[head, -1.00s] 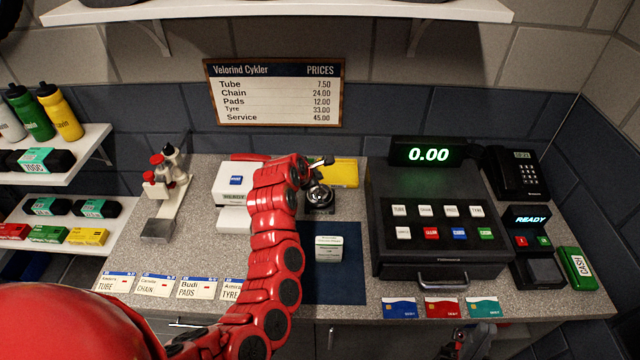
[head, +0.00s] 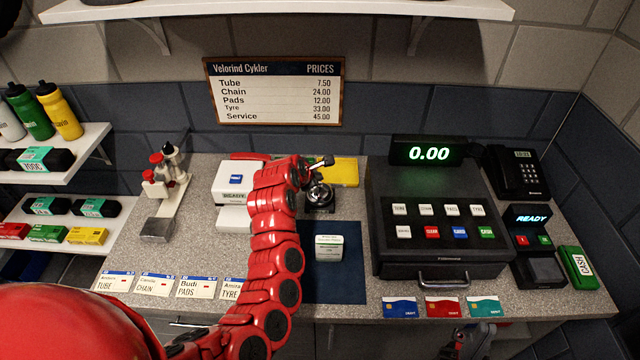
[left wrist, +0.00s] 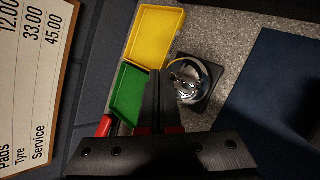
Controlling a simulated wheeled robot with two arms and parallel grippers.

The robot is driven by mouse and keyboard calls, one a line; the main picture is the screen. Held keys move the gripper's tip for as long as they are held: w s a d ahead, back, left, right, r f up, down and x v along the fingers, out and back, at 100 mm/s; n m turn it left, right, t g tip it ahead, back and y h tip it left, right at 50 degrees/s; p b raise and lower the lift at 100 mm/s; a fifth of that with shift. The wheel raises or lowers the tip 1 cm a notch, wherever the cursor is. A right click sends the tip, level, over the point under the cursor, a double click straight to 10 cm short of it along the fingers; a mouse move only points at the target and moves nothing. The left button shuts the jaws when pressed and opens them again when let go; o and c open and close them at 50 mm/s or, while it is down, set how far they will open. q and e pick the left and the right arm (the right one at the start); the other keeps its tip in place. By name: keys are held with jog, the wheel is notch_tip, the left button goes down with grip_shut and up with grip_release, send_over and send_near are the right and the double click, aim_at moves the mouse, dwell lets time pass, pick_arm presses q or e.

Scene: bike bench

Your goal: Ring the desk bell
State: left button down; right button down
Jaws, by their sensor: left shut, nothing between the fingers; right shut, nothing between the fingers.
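The desk bell (head: 320,196) is a shiny metal dome on a dark square base. It stands on the counter behind the blue mat, left of the cash register. It also shows in the left wrist view (left wrist: 187,76), just right of the fingertips. My left gripper (head: 325,161) is shut and empty, above the counter by the back side of the bell. In the left wrist view its fingers (left wrist: 158,78) are together beside the bell, and I see no clear contact. My right gripper (head: 478,340) is partly in view at the bottom edge, low in front of the counter, shut and empty.
A yellow tray (head: 345,172) lies behind the bell, with a green tray (left wrist: 127,95) beside it. The cash register (head: 438,225) stands close on the right. A white card printer-like box (head: 235,185) stands left. A small white box (head: 328,248) sits on the blue mat (head: 345,285).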

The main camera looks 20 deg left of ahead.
pick_arm(q)
jog(key=shift+f, duration=0.55)
dwell(0.6)
jog(key=shift+r, duration=0.95)
jog(key=shift+r, duration=0.1)
notch_tip(320, 180, up, 6)
jog(key=shift+f+p, duration=0.15)
jog(key=shift+p, duration=0.95)
jog(key=shift+w, duration=0.1)
